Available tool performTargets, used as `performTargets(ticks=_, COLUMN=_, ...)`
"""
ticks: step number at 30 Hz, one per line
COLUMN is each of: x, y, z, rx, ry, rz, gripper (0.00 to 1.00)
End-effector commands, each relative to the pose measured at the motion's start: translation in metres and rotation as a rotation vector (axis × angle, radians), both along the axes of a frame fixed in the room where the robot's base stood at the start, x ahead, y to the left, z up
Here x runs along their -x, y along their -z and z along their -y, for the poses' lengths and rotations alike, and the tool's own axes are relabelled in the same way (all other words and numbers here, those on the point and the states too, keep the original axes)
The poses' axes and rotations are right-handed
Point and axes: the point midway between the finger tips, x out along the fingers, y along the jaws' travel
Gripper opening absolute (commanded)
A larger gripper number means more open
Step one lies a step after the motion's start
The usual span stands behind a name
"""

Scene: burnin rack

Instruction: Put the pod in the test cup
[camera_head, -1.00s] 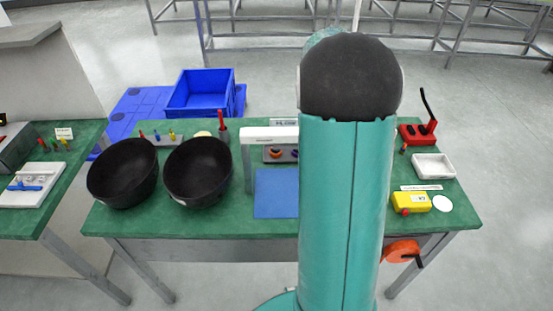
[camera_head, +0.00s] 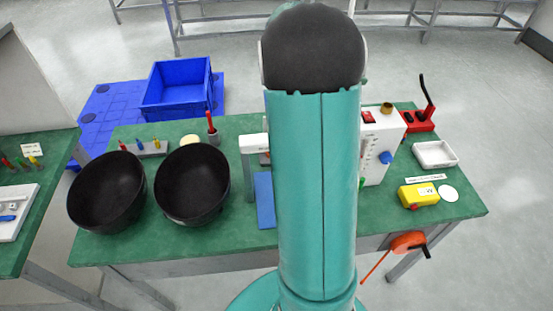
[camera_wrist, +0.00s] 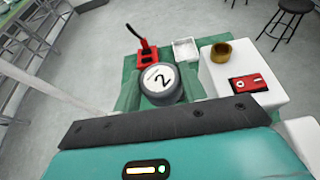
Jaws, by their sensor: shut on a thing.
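The pod (camera_wrist: 160,80) is a round dark grey piece with a white label marked 2. In the wrist view it sits just beyond the dark edge of my gripper (camera_wrist: 161,92), which is shut on it. The test cup appears to be the small brass-coloured cup (camera_wrist: 222,52) on top of a white instrument, to the right of the pod and apart from it. The cup also shows in the head view (camera_head: 387,108), right of my arm. My gripper and the pod are hidden behind my arm in the head view.
The white instrument (camera_head: 380,150) has a red switch panel (camera_wrist: 250,83) beside the cup. A red lever device (camera_head: 418,120), white tray (camera_head: 435,154) and yellow box (camera_head: 419,195) stand to its right. Two black bowls (camera_head: 107,192) (camera_head: 192,184) stand on the left of the green table.

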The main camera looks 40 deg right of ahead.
Motion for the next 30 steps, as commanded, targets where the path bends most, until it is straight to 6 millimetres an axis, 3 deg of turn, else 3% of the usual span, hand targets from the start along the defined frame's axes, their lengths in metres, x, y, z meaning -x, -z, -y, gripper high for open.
performTargets(ticks=5, x=0.005, y=0.019, z=0.000, rx=-0.002, ry=0.005, rz=-0.004, gripper=0.20)
performTargets(ticks=30, x=0.004, y=0.222, z=-0.001, rx=-0.003, ry=0.004, rz=-0.004, gripper=0.20)
